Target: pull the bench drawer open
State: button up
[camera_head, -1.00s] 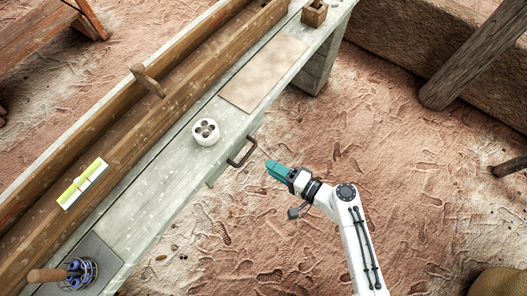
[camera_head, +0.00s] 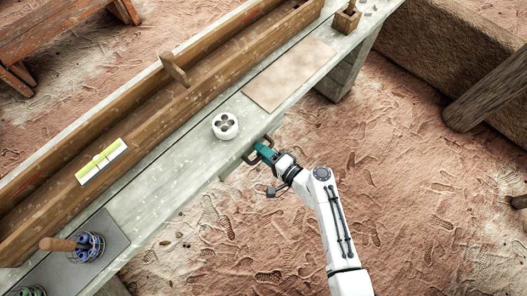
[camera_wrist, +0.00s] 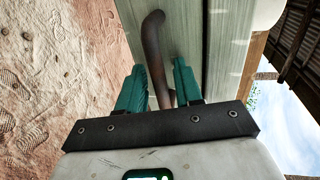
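The bench (camera_head: 150,175) is a long pale wooden bench running diagonally in the head view. A dark, rusty bar handle (camera_head: 247,158) sticks out from its near side, below the white round pot. My gripper (camera_head: 262,150) is at this handle. In the wrist view the handle (camera_wrist: 153,55) passes between the two teal fingers of my gripper (camera_wrist: 160,85), which stand apart on either side of it. Gaps show between the fingers and the bar. The drawer front is mostly hidden in the head view; I cannot make out its edges.
A small wooden box (camera_head: 346,20) stands at the far end.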

jog(key=shift+c, duration=0.4)
grip_shut()
jog(key=f+v, duration=0.2)
jog(key=v, duration=0.7)
jog(key=f+b+v, duration=0.1)
jog(key=f+v, duration=0.1)
jog(key=v, duration=0.7)
jog(key=shift+s+d, duration=0.3)
jog(key=shift+d, duration=0.05)
jog(key=shift+o, duration=0.4)
grip_release()
jog(key=shift+d, duration=0.1)
